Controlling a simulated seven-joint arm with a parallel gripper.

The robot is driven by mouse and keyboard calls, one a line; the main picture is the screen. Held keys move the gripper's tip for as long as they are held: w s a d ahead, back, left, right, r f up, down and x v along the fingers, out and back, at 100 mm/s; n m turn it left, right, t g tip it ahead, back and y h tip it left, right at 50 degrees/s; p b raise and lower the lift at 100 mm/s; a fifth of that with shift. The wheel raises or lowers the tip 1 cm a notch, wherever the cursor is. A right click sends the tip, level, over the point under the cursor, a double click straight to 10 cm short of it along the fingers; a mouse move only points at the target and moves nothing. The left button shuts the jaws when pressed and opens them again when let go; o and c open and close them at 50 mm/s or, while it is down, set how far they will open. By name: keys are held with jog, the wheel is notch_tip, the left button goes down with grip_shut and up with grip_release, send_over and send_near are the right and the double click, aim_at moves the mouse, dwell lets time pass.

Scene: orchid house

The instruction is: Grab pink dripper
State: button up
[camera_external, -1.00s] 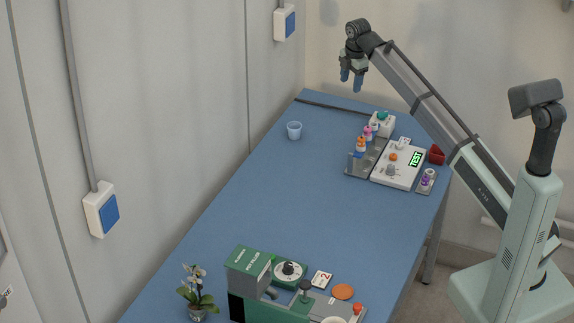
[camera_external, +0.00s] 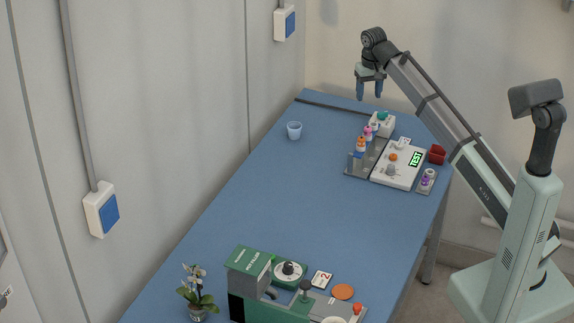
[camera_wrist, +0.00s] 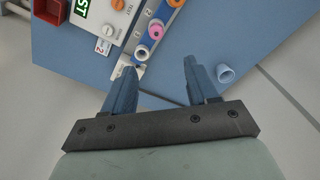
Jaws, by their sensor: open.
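The pink dripper (camera_external: 368,131) stands in the grey rack (camera_external: 356,170) at the far end of the blue table, in line with orange-topped ones. My gripper (camera_external: 369,96) is open and empty, pointing down above the far end of the table, higher than the rack. In the wrist view its two blue fingers (camera_wrist: 161,76) are wide apart, with only blue table between the tips. The lower part of the pink dripper is hidden by the rack and its neighbours.
A white tester (camera_external: 398,168) with a green TEST display stands right of the rack. A light blue cup (camera_external: 294,131) is at left, a red container (camera_external: 436,154) at right. The middle of the table is clear.

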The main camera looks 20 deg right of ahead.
aim_at(363, 130)
notch_tip(363, 130, down, 14)
jog(key=m, duration=1.3)
jog(key=shift+s+d+m, duration=0.15)
jog(key=shift+m, duration=0.25)
jog(key=shift+r, duration=0.1)
grip_shut()
dwell(0.4)
